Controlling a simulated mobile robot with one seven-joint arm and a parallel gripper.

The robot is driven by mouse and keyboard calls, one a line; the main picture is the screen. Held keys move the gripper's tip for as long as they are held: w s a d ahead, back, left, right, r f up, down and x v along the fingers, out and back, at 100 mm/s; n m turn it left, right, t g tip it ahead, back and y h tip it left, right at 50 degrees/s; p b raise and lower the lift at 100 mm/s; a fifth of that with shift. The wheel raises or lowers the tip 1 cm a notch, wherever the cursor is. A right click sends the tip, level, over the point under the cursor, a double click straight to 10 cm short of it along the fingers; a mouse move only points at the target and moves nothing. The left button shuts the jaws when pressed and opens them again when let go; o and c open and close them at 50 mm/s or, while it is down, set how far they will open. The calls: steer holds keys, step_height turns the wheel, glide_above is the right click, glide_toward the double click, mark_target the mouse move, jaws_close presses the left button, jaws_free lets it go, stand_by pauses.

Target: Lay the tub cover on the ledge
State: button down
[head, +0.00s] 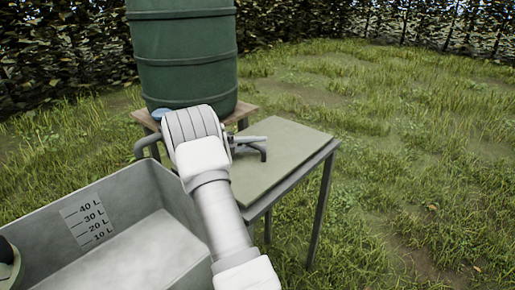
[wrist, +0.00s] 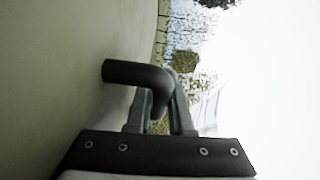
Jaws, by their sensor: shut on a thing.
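The tub cover (head: 287,150) is a flat olive-beige panel with a dark bent handle (head: 263,153). In the head view it lies level over the ledge (head: 298,178), a grey metal-legged stand right of the tub. Whether it fully touches the ledge cannot be told. My gripper (head: 250,142) is shut on the handle at the cover's left part. In the wrist view the dark handle (wrist: 135,73) crosses my gripper's fingers (wrist: 165,95), and the cover (wrist: 70,60) fills the left side. My arm hides part of the cover's left edge.
The open grey tub (head: 165,190) with litre marks stands at the lower left, its visible floor bare. A green barrel (head: 185,55) on a wooden stand (head: 243,110) rises behind. A dark and green object (head: 8,262) shows at the left edge. Grass to the right is free.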

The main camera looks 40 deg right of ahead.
mark_target(237, 156)
steer(key=shift+f, duration=0.15)
steer(key=c, duration=1.3)
jaws_free()
steer(key=shift+f, duration=0.15)
steer(key=o, duration=0.5)
steer(key=p+v, duration=0.1)
steer(key=v, duration=0.5)
steer(key=shift+w+a+p, duration=0.15)
steer(key=shift+a+p, duration=0.1)
steer(key=shift+p, duration=0.15)
steer(key=shift+w+a, duration=0.2)
steer(key=shift+a, duration=0.25)
steer(key=shift+s, duration=0.1)
